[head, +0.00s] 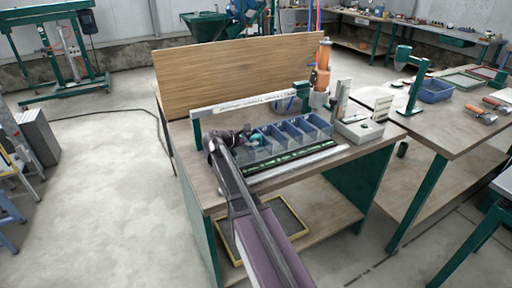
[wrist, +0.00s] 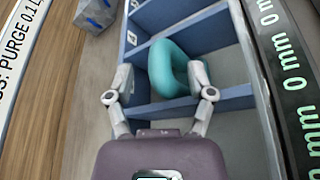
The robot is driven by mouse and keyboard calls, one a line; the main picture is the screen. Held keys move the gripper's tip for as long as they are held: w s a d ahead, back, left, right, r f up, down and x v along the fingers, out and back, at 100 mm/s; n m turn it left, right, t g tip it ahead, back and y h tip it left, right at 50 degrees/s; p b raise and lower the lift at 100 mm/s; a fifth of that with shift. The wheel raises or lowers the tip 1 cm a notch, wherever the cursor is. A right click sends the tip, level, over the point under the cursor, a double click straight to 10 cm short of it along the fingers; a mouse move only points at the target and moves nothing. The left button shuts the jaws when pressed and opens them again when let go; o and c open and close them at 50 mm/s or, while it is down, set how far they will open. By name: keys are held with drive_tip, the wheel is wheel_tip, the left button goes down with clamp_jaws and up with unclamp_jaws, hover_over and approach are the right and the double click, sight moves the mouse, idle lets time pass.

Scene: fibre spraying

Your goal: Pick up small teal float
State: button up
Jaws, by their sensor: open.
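The small teal float (wrist: 168,68) is a rounded loop lying in one compartment of the blue divided tray (wrist: 185,104), in the wrist view. In the head view the float (head: 256,136) shows small beside my gripper (head: 243,138). My gripper (wrist: 158,84) is open in the wrist view, one finger on each side of the float. The right finger overlaps the float's right edge in the picture; I cannot tell if it touches. The left finger stands over the tray's side wall.
A long label bar (head: 240,104) runs behind the tray and a dark ruler strip (wrist: 290,80) runs along its other side. An orange-topped device (head: 320,75) and a grey box (head: 358,130) stand to the right. A wooden board (head: 235,65) rises at the back.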

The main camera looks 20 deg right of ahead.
drive_tip(key=shift+w+d+f, duration=0.1)
drive_tip(key=shift+d+f, duration=0.05)
drive_tip(key=shift+d, duration=0.35)
clamp_jaws()
